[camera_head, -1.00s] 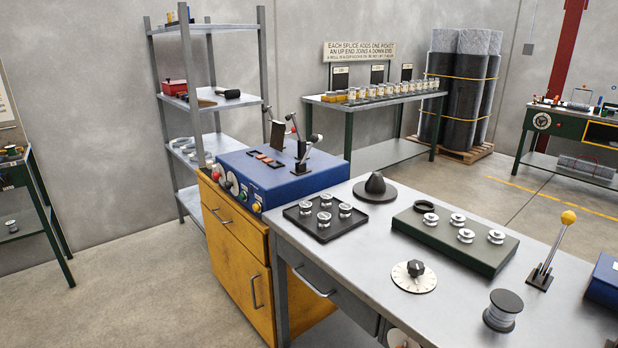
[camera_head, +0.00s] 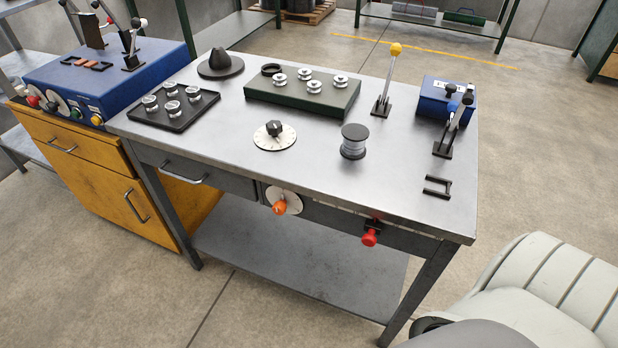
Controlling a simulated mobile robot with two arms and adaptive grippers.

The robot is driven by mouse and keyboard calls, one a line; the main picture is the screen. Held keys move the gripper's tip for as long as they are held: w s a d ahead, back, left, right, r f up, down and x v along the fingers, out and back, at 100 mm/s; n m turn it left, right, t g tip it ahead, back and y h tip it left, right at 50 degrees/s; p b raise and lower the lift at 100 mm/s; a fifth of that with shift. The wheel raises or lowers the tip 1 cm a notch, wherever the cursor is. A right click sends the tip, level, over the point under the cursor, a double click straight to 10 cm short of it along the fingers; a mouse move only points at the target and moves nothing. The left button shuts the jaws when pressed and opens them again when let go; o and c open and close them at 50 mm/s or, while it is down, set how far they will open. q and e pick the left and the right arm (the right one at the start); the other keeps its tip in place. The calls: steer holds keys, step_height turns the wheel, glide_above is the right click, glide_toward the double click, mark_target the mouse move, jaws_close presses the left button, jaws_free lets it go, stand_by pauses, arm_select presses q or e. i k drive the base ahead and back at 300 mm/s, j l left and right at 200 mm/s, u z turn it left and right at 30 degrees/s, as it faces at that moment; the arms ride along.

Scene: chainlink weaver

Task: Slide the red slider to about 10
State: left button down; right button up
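A red knob (camera_head: 370,238), which looks like the red slider, sits on a small dark mount on the front apron of the grey metal workbench (camera_head: 330,190), toward its right end. Any scale marks or numbers beside it are too small to read. Neither of my grippers shows in the head view.
An orange knob on a round dial (camera_head: 280,204) is on the same apron, left of the red knob. On the benchtop are a white dial (camera_head: 275,137), a spool (camera_head: 354,142), a yellow-tipped lever (camera_head: 388,80) and a blue box (camera_head: 445,100). A yellow cabinet (camera_head: 80,175) stands left.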

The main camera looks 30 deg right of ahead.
mark_target(373, 227)
steer(key=k+l+z, duration=0.1)
steer(key=z, duration=1.25)
